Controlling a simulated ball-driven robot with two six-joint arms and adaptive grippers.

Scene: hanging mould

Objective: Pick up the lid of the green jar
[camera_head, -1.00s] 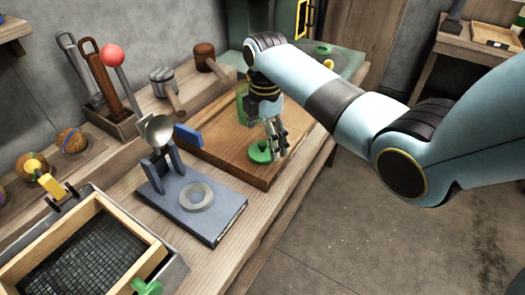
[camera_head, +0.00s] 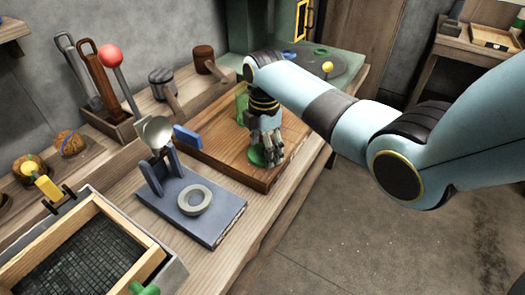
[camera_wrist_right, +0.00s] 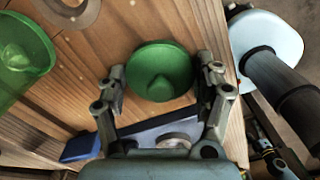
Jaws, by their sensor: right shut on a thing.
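The green lid (camera_head: 255,157) is round with a knob on top and lies at the wooden board, partly hidden by my fingers in the head view. In the right wrist view the lid (camera_wrist_right: 160,72) sits between my two fingers. My right gripper (camera_head: 268,157) reaches down from above and is shut on the lid. The green jar (camera_head: 242,104) stands behind the gripper on the board, mostly hidden by it; part of the jar (camera_wrist_right: 20,50) also shows at the left of the right wrist view. My left gripper is not in view.
The wooden board (camera_head: 220,152) lies on the bench. Left of it are a blue block (camera_head: 188,137) and a grey-blue stand (camera_head: 207,225) with a pale ring (camera_head: 194,200). A wooden-framed tray (camera_head: 140,272) is at the front left. Mallets stand behind.

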